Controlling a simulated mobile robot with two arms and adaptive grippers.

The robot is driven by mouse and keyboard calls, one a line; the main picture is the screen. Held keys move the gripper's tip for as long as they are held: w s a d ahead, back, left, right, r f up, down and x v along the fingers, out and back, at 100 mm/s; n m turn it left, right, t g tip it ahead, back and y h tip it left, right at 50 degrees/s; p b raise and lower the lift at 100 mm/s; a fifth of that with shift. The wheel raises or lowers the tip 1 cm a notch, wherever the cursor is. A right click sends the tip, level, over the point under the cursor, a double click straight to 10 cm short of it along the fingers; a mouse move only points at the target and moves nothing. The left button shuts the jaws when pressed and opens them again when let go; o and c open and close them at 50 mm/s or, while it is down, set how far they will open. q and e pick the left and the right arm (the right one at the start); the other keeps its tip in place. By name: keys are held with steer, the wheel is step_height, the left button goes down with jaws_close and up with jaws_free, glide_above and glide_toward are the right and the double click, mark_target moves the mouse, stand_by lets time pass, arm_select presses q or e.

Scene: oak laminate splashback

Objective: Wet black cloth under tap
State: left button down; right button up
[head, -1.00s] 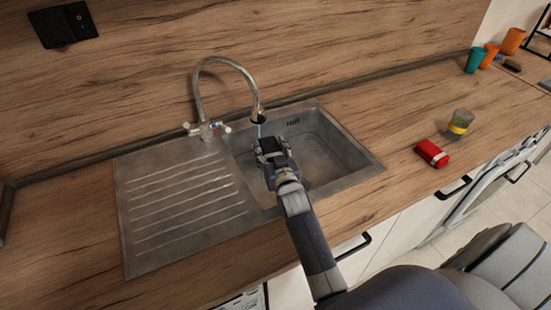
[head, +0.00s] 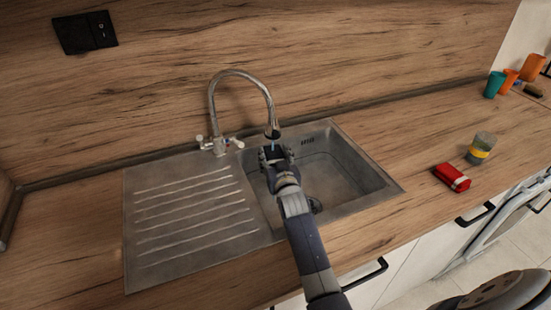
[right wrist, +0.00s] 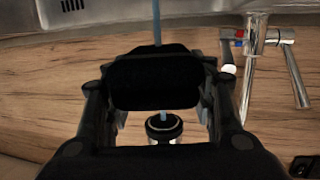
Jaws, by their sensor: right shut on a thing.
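The black cloth (right wrist: 152,82) is a small dark bundle between the fingers of my right gripper (right wrist: 155,95), which is shut on it. In the head view my right gripper (head: 276,157) is over the sink basin, just below the spout of the chrome tap (head: 238,76). The cloth shows there only as a dark patch. A thin bluish water stream (right wrist: 157,22) runs from the tap. In the right wrist view it shows on both sides of the cloth; whether it touches the cloth, I cannot tell. My left gripper is not in view.
The steel sink (head: 365,192) has a ribbed drainer (head: 190,215) at its left. Coloured cups (head: 494,84) are farther back. The wooden splashback (head: 330,50) rises behind the tap.

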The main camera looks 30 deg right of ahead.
stand_by(0.3)
steer(key=shift+s+r+p, duration=0.2)
steer(key=shift+s+p, duration=0.75)
steer(key=shift+s, duration=0.3)
steer(key=shift+s+f+p, duration=0.15)
steer(key=shift+s+p, duration=1.4)
steer(key=shift+s, duration=1.25)
steer(key=s+r+p, duration=0.4)
steer(key=s+p, duration=0.1)
steer(key=p, duration=0.1)
steer(key=shift+a, duration=0.1)
